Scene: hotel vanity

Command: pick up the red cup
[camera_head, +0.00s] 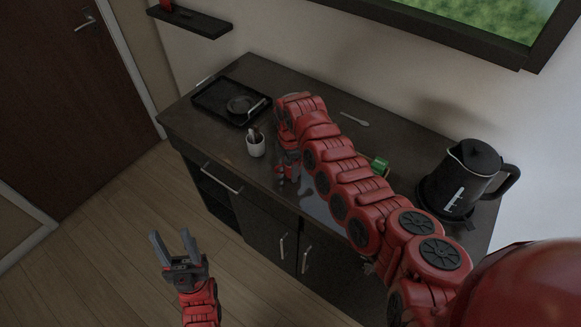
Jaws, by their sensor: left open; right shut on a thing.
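My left gripper (171,236) is open and empty, in front of the vanity and over the wooden floor. My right arm reaches across the vanity from the right. My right gripper (288,178) points down near the counter's front edge, to the right of the white cup. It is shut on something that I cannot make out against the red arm. No red cup shows clearly on the counter. A small red thing (166,4) stands on the wall shelf (190,21) at the top left, cut off by the frame edge.
The dark vanity counter (320,105) holds a black tray (212,103) with a dark round dish, a white cup (256,149) with dark items inside, a spoon (355,119), a green box (380,166) and a black kettle (462,180). The floor at left is clear.

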